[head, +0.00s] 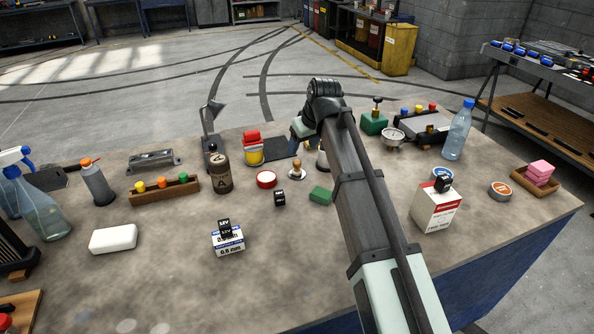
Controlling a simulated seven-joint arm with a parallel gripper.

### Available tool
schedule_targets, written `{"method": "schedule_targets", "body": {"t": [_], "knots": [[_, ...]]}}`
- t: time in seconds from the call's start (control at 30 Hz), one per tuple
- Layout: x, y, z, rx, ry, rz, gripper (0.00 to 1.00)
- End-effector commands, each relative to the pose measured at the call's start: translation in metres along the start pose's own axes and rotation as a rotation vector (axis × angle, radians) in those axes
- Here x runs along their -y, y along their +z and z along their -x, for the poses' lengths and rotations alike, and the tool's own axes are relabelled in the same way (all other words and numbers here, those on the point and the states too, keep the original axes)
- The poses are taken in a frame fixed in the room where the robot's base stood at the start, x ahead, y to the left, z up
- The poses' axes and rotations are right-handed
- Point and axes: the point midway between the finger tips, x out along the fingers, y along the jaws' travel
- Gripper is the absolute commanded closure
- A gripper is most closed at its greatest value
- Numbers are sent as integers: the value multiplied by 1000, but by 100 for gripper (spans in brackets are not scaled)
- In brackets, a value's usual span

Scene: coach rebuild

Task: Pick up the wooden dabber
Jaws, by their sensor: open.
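What looks like the wooden dabber (297,170) stands upright on the worktable, a small brown wooden knob on a pale round base. It is near the middle of the table, between a red-lidded round tin and a green block. My arm reaches in from the bottom right. My gripper (299,133) is at the arm's far end, behind and above the dabber in the picture and apart from it. Its fingers are small and partly hidden by the arm; it is open, and I see nothing held.
Close around the dabber are the red tin (266,179), a black cube (279,198) and the green block (320,195). A brown bottle (220,171) and a yellow pot with a red top (253,152) stand to the left.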

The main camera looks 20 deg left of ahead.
Motion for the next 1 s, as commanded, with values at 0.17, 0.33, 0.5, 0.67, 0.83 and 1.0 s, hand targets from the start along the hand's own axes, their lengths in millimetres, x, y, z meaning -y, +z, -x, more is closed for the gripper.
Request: {"method": "schedule_targets", "body": {"t": [0.17,0.33,0.5,0.67,0.83,1.0], "knots": [[0,0,-27,1,0,1,38],[0,0,-40,0,1,1,38],[0,1,-45,0,1,1,38],[1,2,-56,0,1,1,38],[2,6,-76,1,0,0,38],[2,5,-93,0,1,0,38]]}}
